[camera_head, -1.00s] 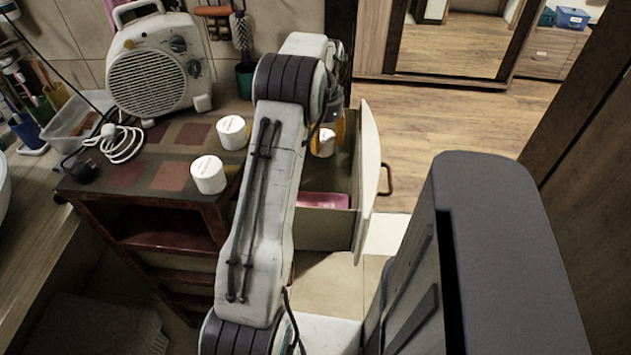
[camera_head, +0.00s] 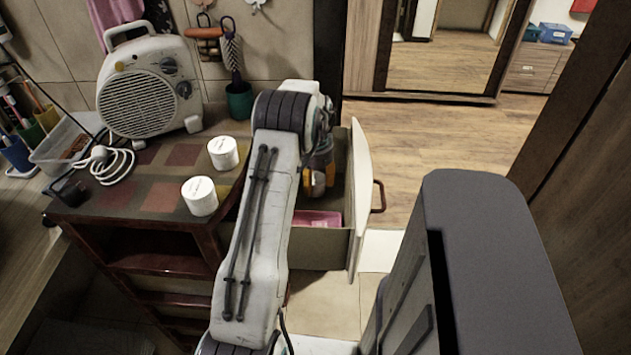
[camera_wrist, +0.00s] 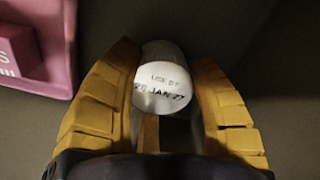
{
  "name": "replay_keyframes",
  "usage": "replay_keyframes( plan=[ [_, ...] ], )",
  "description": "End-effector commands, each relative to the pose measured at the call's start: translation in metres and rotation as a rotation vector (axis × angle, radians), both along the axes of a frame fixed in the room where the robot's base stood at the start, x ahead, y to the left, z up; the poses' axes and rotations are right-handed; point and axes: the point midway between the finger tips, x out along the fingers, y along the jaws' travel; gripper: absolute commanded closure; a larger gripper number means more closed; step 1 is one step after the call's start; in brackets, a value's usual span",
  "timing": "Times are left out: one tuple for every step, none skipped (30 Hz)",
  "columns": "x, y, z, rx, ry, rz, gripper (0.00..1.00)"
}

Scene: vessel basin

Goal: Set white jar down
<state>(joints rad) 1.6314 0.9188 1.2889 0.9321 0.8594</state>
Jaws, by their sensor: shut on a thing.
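A white jar (camera_wrist: 163,85) with a printed date on its round face sits between the yellow fingers of my gripper (camera_wrist: 165,58) in the wrist view. My gripper is shut on it. In the head view my gripper (camera_head: 318,178) is at the open drawer (camera_head: 357,205), partly behind my arm. The held jar cannot be made out there. Two other white jars, one farther back (camera_head: 223,153) and one nearer (camera_head: 200,196), stand upright on the cabinet top (camera_head: 125,205). Whether the held jar touches the drawer floor is not clear.
A pink box (camera_head: 318,218) lies in the drawer and shows left of my gripper in the wrist view (camera_wrist: 35,45). A white fan heater (camera_head: 150,88), a cable (camera_head: 108,165) and a clear tray (camera_head: 62,150) are at the cabinet's back left.

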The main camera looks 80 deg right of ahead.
Motion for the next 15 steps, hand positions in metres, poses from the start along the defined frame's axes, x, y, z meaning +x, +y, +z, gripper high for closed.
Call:
replay_keyframes(
  plan=[
    [0.0, 0.0, 0.0002, 0.0, 0.0, 0.0, 0.81],
    [0.0, 0.0, 0.0003, 0.0, 0.0, 0.0, 0.81],
    [0.0, 0.0, 0.0003, 0.0, 0.0, 0.0, 0.81],
    [0.0, 0.0, 0.0002, 0.0, 0.0, 0.0, 0.81],
    [0.0, 0.0, 0.0001, 0.0, 0.0, 0.0, 0.81],
    [0.0, 0.0, -0.0006, 0.0, 0.0, 0.0, 0.81],
    [0.0, 0.0, -0.0013, 0.0, 0.0, 0.0, 0.81],
    [0.0, 0.0001, -0.0022, 0.0, 0.0, 0.0, 0.81],
    [0.0, 0.0001, -0.0035, 0.0, 0.0, 0.0, 0.81],
    [0.0, 0.0001, -0.0035, 0.0, 0.0, 0.0, 0.46],
    [0.0, 0.0001, -0.0028, 0.0, 0.0, 0.0, 0.43],
    [0.0, 0.0001, -0.0027, 0.0, 0.0, 0.0, 0.4],
    [0.0, 0.0001, -0.0027, 0.0, 0.0, 0.0, 0.37],
    [0.0, 0.0001, -0.0027, 0.001, 0.001, 0.0, 0.34],
    [0.0, 0.0001, -0.0027, 0.001, 0.001, 0.0, 0.31]
  ],
)
